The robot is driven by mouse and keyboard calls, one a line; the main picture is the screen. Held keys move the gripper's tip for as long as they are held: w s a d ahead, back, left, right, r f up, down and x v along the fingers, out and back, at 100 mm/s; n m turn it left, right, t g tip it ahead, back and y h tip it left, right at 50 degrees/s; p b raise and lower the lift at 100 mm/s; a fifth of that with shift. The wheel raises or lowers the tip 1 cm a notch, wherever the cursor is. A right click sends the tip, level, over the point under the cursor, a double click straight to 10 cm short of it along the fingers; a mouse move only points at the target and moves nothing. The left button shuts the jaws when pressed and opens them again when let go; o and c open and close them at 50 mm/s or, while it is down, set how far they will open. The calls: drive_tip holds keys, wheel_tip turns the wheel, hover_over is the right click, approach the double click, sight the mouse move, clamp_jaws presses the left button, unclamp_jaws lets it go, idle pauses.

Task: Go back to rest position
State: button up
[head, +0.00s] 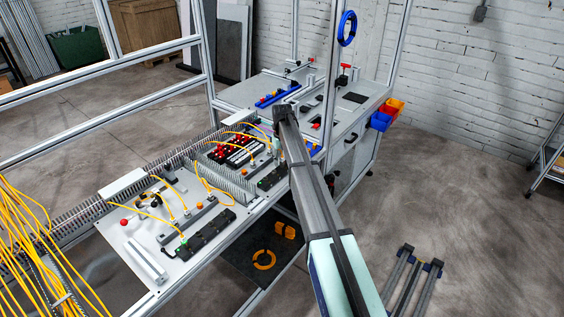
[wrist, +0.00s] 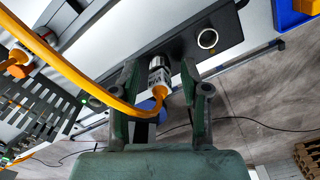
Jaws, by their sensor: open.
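In the wrist view my gripper (wrist: 158,82) is open, with one finger on each side of a silver round connector (wrist: 158,72). Gaps show between the fingers and the connector, so it is not clasped. An orange-yellow cable (wrist: 95,88) curves from the connector to the upper left. The connector sits at a black block (wrist: 228,28) that also has an empty round socket (wrist: 207,39). In the head view my arm reaches from the lower right toward the wiring panel (head: 118,236).
Aluminium frame posts (head: 212,60) stand close to the arm's far end. Yellow cables (head: 180,212) loop over the panel. A workbench (head: 350,112) with blue and orange bins (head: 380,121) stands behind.

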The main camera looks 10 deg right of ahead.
drive_tip(key=shift+r+p, duration=1.45)
drive_tip(key=shift+r, duration=2.1)
drive_tip(key=shift+a, duration=0.1)
drive_tip(key=shift+c, duration=0.2)
